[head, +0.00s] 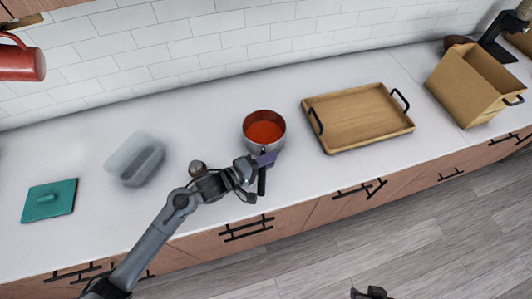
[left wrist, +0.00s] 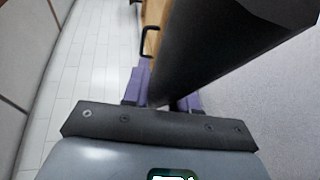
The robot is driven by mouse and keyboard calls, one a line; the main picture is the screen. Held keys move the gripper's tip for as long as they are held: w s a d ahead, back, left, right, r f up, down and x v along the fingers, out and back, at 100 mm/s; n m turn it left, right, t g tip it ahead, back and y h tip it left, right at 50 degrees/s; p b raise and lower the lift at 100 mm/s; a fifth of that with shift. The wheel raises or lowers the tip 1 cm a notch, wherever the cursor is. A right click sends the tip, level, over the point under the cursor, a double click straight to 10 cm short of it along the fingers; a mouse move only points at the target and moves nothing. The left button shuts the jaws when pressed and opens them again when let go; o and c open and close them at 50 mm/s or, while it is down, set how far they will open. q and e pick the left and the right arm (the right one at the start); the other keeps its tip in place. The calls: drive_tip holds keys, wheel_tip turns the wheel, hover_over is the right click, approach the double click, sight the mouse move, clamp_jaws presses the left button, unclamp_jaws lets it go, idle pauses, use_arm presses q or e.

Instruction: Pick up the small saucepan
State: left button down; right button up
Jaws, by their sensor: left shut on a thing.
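The small saucepan (head: 264,129) stands on the white counter left of the middle in the head view. It is a grey metal pan with orange-red inside. Its black handle (head: 262,182) points toward the counter's front edge. My left gripper (head: 263,160) is shut on this handle close to the pan body. In the left wrist view the dark handle (left wrist: 205,45) runs between the purple fingers of the left gripper (left wrist: 162,97). Only a small dark part of my right gripper (head: 371,293) shows at the bottom edge of the head view; its fingers are unclear.
A wooden tray (head: 358,116) with black handles lies right of the pan. A brown open box (head: 470,82) stands further right. A small brown round object (head: 197,168) is close by my left arm. A clear container (head: 135,160) and a teal lidded item (head: 49,200) are at left.

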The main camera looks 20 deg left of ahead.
use_arm(q)
drive_tip(key=shift+r, duration=0.25)
